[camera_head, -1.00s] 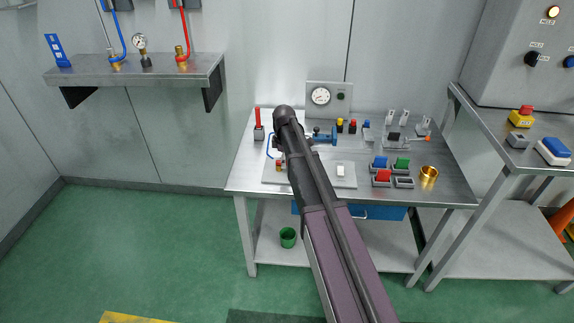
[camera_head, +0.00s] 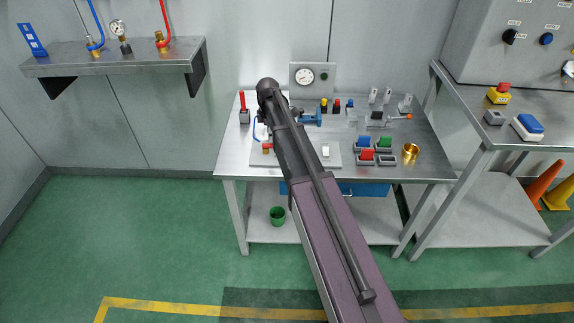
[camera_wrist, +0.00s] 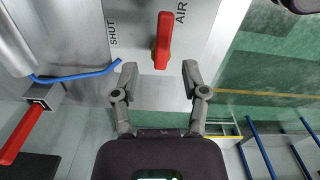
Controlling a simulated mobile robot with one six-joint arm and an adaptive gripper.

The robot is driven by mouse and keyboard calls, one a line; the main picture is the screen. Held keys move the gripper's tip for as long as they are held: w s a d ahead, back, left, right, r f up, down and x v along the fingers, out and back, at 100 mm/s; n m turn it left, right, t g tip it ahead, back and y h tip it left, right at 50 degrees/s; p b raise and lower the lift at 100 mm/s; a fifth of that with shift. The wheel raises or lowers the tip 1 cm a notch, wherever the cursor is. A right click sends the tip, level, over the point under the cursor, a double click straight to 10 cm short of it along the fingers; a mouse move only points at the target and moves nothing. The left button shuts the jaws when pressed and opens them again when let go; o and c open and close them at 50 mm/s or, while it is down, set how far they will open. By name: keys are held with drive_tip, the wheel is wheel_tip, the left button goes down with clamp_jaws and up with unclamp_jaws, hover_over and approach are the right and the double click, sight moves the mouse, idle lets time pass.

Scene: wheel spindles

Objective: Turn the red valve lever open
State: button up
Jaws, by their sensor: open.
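The red valve lever (camera_wrist: 163,40) stands out from a pale plate (camera_wrist: 205,18) marked SHUT and AIR in the wrist view. My gripper (camera_wrist: 160,73) is open and empty. Its two fingers lie apart, one to each side of the lever's line, with the lever's near end just beyond the fingertips. I see no contact. In the head view a small red and brass part (camera_head: 266,149) shows on the plate at the table's left side, beside my arm. My arm hides the gripper's fingers there.
A second red lever on a grey block stands at the table's back left (camera_head: 242,101); it also shows in the wrist view (camera_wrist: 22,132). A blue hose (camera_wrist: 75,75) runs near the left finger. Switches, coloured buttons and a brass ring (camera_head: 410,151) occupy the table's right.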

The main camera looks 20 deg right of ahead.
sight(270, 144)
drive_tip(key=shift+r+p, duration=4.55)
drive_tip(key=shift+r, duration=0.25)
drive_tip(key=s+a+m, duration=0.1)
drive_tip(key=s+m, duration=1.5)
drive_tip(key=s, duration=1.1)
drive_tip(key=shift+s+a+f+b, duration=0.15)
drive_tip(key=shift+a+f+b, duration=0.1)
drive_tip(key=shift+f+b, duration=0.2)
